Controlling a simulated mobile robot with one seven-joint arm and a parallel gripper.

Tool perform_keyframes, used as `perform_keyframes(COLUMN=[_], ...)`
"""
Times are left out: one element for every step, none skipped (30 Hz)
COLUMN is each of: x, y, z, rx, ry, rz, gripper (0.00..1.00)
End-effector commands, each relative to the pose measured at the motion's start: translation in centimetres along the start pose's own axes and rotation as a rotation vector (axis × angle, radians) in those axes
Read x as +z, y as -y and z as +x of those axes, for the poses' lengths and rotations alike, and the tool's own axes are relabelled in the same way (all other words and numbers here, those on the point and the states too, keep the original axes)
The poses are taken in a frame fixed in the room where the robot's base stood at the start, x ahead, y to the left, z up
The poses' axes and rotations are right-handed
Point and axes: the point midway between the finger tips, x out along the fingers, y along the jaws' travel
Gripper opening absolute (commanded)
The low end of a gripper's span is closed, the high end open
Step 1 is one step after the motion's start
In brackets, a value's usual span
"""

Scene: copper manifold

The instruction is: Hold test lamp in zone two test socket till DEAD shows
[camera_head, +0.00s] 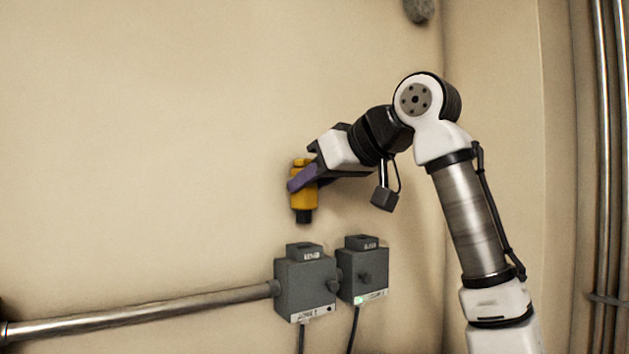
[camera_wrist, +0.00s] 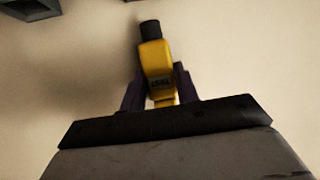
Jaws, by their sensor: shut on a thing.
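The test lamp (camera_head: 304,201) is a yellow body with a black tip pointing down. My gripper (camera_head: 302,180), with purple fingers, is shut on it and holds it upright in the air above the left box. In the wrist view the lamp (camera_wrist: 156,60) sits between the fingers (camera_wrist: 157,85), its black tip toward the top of the picture. Two grey boxes are on the wall below: a left box (camera_head: 302,288) and a right box (camera_head: 362,274), each with a raised socket block on top. Their labels are too blurred to read surely. The lamp tip is apart from both sockets.
A metal conduit (camera_head: 140,312) runs from the left edge to the left box. Dark cables (camera_head: 301,338) hang below the boxes. A small green light (camera_head: 360,300) shows on the right box's label. Vertical pipes (camera_head: 604,150) stand at the far right. The wall on the left is bare.

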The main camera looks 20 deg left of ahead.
Motion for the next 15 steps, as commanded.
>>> perform_keyframes(x=[-0.1, -0.1, 0.0, 0.0, 0.1, 0.3, 0.4, 0.6, 0.8, 0.9, 1.1, 1.4, 1.6, 1.8, 2.0], y=[-0.1, -0.1, -0.1, -0.1, -0.1, -0.1, -0.1, -0.1, -0.2, -0.1, -0.1, -0.2, -0.2, -0.1, -0.1], z=[0.1, 0.1, 0.1, 0.1, 0.2, 0.2, 0.3, 0.4, 0.5, 0.5, 0.6, 0.8, 0.9, 1.0, 1.1], rx=[0.003, 0.003, 0.003, 0.003, 0.003, 0.003, 0.003, 0.004, 0.004, 0.004, 0.004, 0.004, 0.003, 0.003, 0.003], ry=[-0.003, -0.003, -0.003, -0.003, -0.003, -0.003, -0.002, -0.002, -0.002, -0.002, -0.001, -0.001, -0.001, -0.001, -0.001], rz=[0.001, 0.001, 0.001, 0.001, 0.001, 0.001, 0.001, 0.001, 0.002, 0.001, 0.0, 0.001, 0.001, 0.001, 0.001], gripper=[0.05, 0.05, 0.05, 0.05, 0.05, 0.05, 0.05, 0.05, 0.05, 0.05, 0.05, 0.05, 0.05, 0.05, 0.05])
